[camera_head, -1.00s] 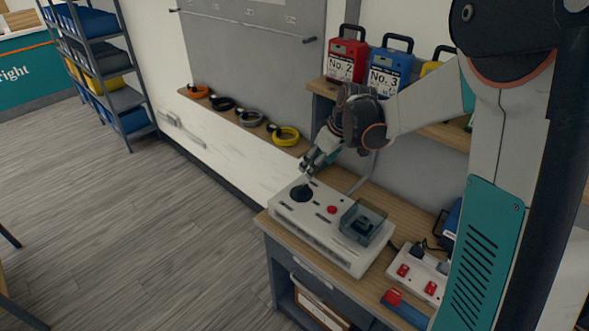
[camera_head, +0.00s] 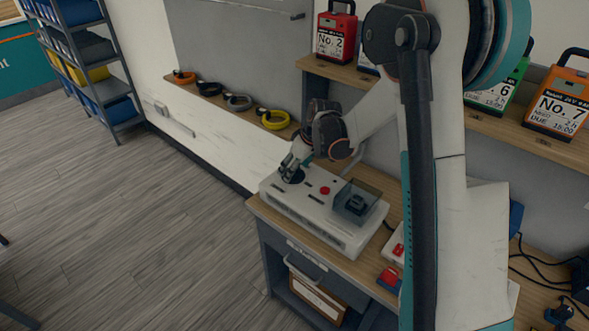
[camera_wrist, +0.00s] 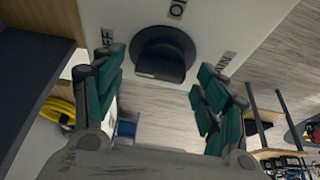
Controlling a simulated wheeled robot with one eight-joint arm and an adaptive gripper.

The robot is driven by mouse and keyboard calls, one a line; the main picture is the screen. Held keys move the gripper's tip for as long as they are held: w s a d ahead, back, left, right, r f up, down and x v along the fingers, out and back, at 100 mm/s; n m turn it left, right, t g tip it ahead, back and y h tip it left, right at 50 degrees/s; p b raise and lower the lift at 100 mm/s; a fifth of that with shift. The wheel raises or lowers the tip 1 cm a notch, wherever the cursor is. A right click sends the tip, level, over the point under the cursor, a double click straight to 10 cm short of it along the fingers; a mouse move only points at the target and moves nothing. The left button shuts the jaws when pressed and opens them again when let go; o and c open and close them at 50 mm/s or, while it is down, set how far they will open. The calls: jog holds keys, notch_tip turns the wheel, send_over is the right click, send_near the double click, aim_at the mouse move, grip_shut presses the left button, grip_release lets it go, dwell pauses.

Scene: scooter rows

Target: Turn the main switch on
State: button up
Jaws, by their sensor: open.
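The main switch is a black round knob (camera_head: 294,177) on top of a white box (camera_head: 325,232) on the wooden bench. In the wrist view the knob (camera_wrist: 163,52) has a raised bar, with an ON label above it, an OFF label at its left and another partly covered label at its right. My gripper (camera_head: 290,166) is at the knob in the head view. In the wrist view its teal fingers (camera_wrist: 160,68) are apart, one on each side of the knob. I cannot tell whether they touch it.
The box also carries a red button (camera_head: 324,190) and a clear-covered socket (camera_head: 356,203). A power strip (camera_head: 394,249) stands at its right, partly behind my arm. Numbered battery packs (camera_head: 336,34) stand on the shelf above. Coiled straps (camera_head: 275,120) lie on a ledge.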

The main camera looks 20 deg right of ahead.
jog(key=shift+f, duration=0.15)
jog(key=c, duration=1)
jog(key=shift+c, duration=0.2)
